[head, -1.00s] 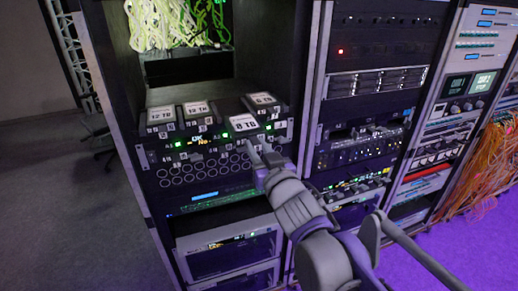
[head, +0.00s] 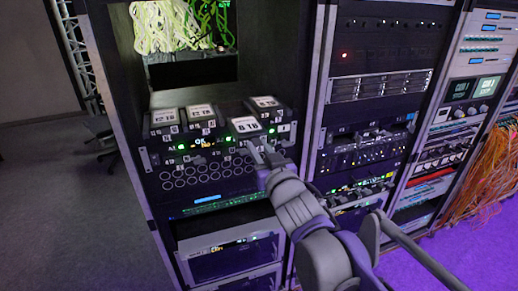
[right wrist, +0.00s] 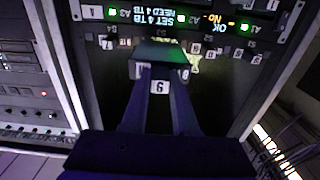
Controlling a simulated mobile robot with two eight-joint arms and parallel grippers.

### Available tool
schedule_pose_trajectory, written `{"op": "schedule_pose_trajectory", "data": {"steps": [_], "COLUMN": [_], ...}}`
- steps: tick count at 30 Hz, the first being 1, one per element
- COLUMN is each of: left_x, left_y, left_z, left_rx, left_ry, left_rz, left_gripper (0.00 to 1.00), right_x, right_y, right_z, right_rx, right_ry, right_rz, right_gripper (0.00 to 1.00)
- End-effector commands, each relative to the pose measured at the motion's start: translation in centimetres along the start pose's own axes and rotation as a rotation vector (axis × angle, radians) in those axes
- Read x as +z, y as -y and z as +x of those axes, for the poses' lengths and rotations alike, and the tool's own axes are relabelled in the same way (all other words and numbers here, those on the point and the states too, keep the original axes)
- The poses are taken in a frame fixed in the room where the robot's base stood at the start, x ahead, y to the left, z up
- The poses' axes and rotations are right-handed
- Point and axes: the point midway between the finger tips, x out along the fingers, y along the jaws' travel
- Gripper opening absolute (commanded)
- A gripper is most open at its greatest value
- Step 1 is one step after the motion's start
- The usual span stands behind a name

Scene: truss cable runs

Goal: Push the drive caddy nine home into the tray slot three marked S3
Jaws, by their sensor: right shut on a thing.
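My right gripper (head: 264,152) is in front of the tray (head: 215,143), at its right part. In the right wrist view my fingers (right wrist: 161,88) are shut on a dark caddy (right wrist: 165,56) with a small white tag that looks like 9. That view is upside down. My left gripper is not in view.
Two 12 TB caddies (head: 181,115) and another caddy (head: 265,103) sit on the tray's top. Green lights and small displays (head: 203,142) line its front. A rack post (head: 312,100) stands close on the right. Cables (head: 180,27) hang above.

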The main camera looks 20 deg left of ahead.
Motion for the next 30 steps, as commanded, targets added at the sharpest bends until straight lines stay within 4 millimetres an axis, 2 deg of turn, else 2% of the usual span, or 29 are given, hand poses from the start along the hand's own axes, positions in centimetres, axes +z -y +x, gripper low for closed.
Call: {"op": "schedule_pose_trajectory", "data": {"steps": [13, 30], "left_x": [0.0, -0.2], "left_y": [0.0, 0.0], "left_z": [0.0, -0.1], "left_rx": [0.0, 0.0], "left_ry": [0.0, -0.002], "left_rz": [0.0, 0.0], "left_gripper": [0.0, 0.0], "right_x": [-0.1, -0.1], "right_y": [0.1, 0.1], "right_z": [0.1, 1.8], "right_rx": [-0.001, -0.001], "right_ry": [-0.002, -0.002], "right_rz": [0.0, 0.0], "right_gripper": [0.0, 0.0]}}
